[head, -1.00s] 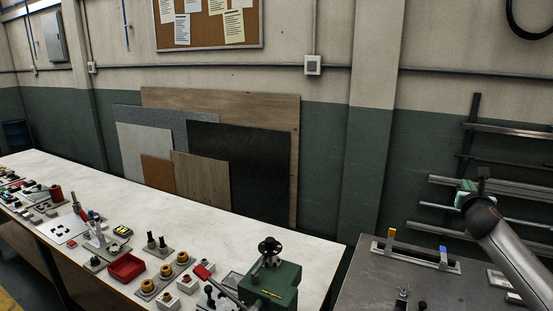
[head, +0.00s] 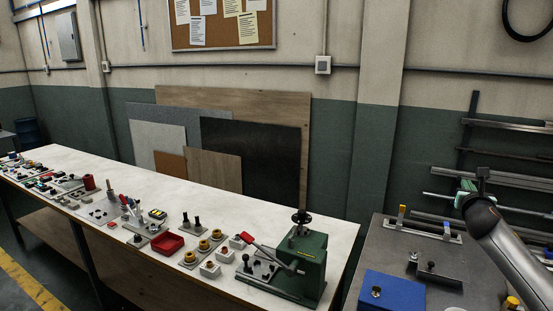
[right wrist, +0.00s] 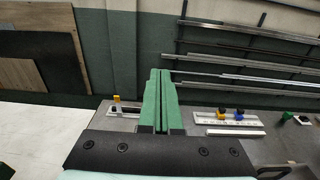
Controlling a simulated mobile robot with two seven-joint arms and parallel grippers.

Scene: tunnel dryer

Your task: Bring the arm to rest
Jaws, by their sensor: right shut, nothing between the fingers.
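My right arm (head: 508,243) comes in from the lower right of the head view, raised over the right end of the grey metal table. My right gripper (head: 467,187) is at its upper end, in front of the wall rack, small and partly hidden by the wrist. In the right wrist view its green fingers (right wrist: 160,85) lie together, with nothing between them. They point out over the grey table toward the wall. My left gripper is not in view.
The grey table (head: 385,247) carries a blue block (head: 391,291), a dark bracket (head: 438,277) and a rail with yellow and blue clips (head: 423,229). A white bench (head: 150,184) with a green press (head: 302,262) and several small parts stands left. A rack of metal bars (head: 510,178) is behind.

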